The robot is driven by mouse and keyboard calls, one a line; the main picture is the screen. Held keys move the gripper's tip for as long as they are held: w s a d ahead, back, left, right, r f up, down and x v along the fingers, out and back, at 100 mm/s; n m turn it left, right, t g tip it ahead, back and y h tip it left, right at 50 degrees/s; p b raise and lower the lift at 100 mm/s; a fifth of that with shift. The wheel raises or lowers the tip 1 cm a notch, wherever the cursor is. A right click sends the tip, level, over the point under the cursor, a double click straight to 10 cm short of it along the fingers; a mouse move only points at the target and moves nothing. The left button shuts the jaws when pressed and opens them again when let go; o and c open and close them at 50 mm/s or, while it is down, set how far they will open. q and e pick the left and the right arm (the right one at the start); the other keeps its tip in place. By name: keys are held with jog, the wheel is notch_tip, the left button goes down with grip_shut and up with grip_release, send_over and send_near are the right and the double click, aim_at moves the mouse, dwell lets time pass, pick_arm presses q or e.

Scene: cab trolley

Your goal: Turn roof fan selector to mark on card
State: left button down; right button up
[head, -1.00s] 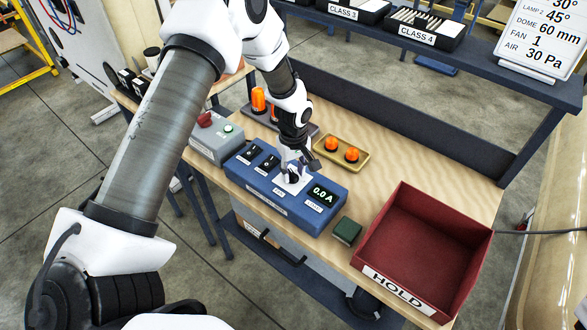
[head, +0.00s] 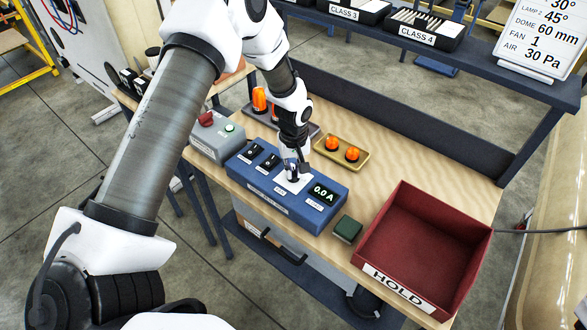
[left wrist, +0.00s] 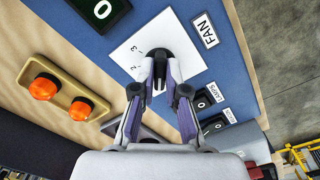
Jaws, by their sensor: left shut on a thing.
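The roof fan selector is a dark knob (left wrist: 158,53) on a white dial plate (left wrist: 188,48) with the marks 2 and 3 showing, beside the FAN label (left wrist: 205,29). My left gripper (left wrist: 161,76) is shut on the knob, one finger on each side. In the head view my left gripper (head: 293,173) reaches down onto the blue panel (head: 259,190) and hides most of the knob. Which mark the knob points to is hard to tell. My right gripper is not in view.
Two lamp switches (left wrist: 210,110) sit beside the selector. A yellow tray (head: 341,163) with orange domes, a green block (head: 347,229) and a red HOLD bin (head: 433,216) stand nearby.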

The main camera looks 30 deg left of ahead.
aim_at(294, 172)
pick_arm(q)
jog(key=m, duration=0.5)
jog(key=shift+s+f+m, duration=0.15)
jog(key=shift+f+m, duration=0.1)
jog(key=shift+m, duration=0.05)
dwell(0.4)
jog(key=c, duration=1.2)
grip_release()
jog(key=shift+w, duration=0.2)
notch_tip(294, 172, up, 12)
